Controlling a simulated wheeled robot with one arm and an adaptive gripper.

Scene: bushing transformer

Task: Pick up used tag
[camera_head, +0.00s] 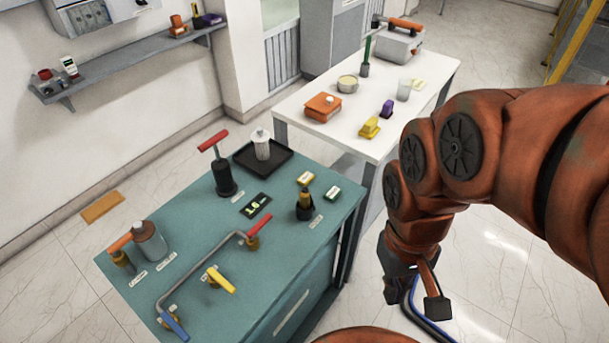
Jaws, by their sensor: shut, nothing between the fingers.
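Several small tags lie on the teal table (200,235), and I cannot read which one is the used tag. A dark tag with pale marks (256,204) lies near the table's middle. My gripper (412,290) hangs to the right of the teal table, apart from the tags. It is shut and empty; its fingertips are small and partly unclear in this view.
A red-handled black cylinder (225,180), a black tray (262,160) with a white insulator, and a small black holder (305,206) stand near the tags. A bent pipe with valves (200,270) crosses the front. A cluttered white table (340,130) stands behind.

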